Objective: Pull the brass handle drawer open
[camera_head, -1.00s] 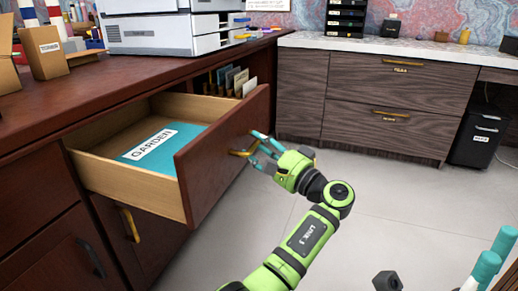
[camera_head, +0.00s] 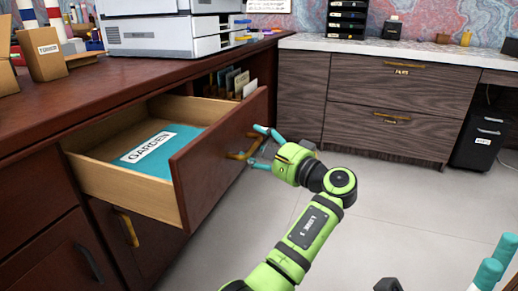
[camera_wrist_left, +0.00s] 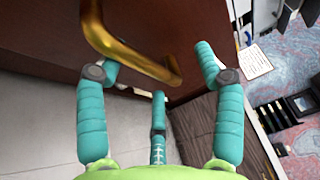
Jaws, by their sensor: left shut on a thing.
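The brass handle (camera_head: 243,152) is on the dark red-brown front of the drawer (camera_head: 218,157). The drawer stands well out from the desk, and its pale wooden inside shows. My left gripper (camera_head: 259,149) is at the handle, its teal fingers shut on it. In the left wrist view the brass handle (camera_wrist_left: 130,48) passes between the spread teal fingers (camera_wrist_left: 158,75); the exact contact is partly hidden. Teal fingers of my right gripper (camera_head: 490,262) show at the lower right corner, cut off by the frame and away from the drawer.
A teal folder marked GARDEN (camera_head: 158,148) lies in the drawer. A printer (camera_head: 172,33) and cardboard boxes (camera_head: 46,52) stand on the desk (camera_head: 60,95). A grey wood cabinet (camera_head: 395,105) and a black bin (camera_head: 483,137) are behind. The pale floor (camera_head: 390,200) is clear.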

